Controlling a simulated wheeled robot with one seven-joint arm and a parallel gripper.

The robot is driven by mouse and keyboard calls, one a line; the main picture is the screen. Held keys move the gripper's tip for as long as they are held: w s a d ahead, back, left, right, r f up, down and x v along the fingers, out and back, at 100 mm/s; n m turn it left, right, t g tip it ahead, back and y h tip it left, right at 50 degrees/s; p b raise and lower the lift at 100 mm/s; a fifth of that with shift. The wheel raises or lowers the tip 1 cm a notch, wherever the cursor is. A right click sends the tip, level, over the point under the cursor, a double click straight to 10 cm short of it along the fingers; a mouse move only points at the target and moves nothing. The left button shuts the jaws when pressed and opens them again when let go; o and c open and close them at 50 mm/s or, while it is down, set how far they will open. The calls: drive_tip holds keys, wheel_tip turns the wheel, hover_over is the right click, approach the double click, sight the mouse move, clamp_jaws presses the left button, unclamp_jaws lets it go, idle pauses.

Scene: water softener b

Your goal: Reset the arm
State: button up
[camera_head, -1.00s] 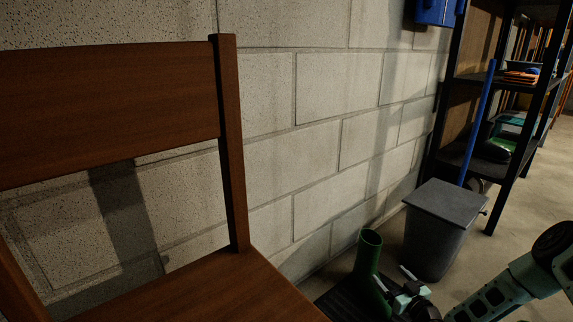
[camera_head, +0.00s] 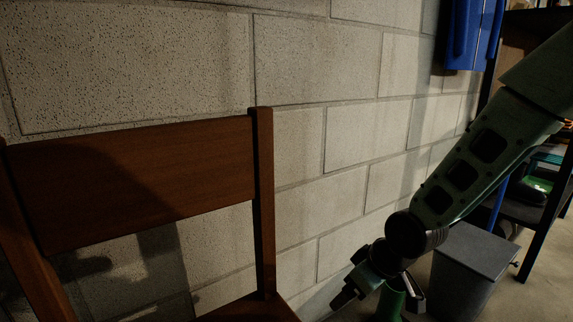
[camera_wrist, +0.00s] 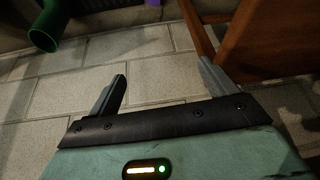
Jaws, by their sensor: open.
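My gripper (camera_head: 384,288) hangs at the end of my green arm, at the lower middle right of the head view. It is in front of the block wall and overlaps a green tube (camera_head: 391,303) behind it. In the wrist view my gripper (camera_wrist: 163,84) shows two grey fingers spread apart with nothing between them.
A brown wooden chair (camera_head: 135,180) stands at the left, and part of it shows in the wrist view (camera_wrist: 275,42). A grey lidded bin (camera_head: 465,270) and a dark shelf (camera_head: 540,215) stand at the right. A blue box (camera_head: 472,35) hangs on the wall.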

drive_tip(key=s+r+g+h+p, duration=0.1)
drive_tip(key=s+r+g+p, duration=0.1)
drive_tip(key=s+r, duration=0.8)
drive_tip(key=s+r+g+h+p, duration=0.25)
drive_tip(key=s+r, duration=0.25)
drive_tip(key=s, duration=1)
wheel_tip(320, 180, up, 37)
drive_tip(key=p, duration=3.6)
drive_tip(key=shift+w+f+m+t+y+p, duration=0.15)
drive_tip(key=shift+w+m+t+y+p, duration=0.2)
drive_tip(key=shift+w+t, duration=0.1)
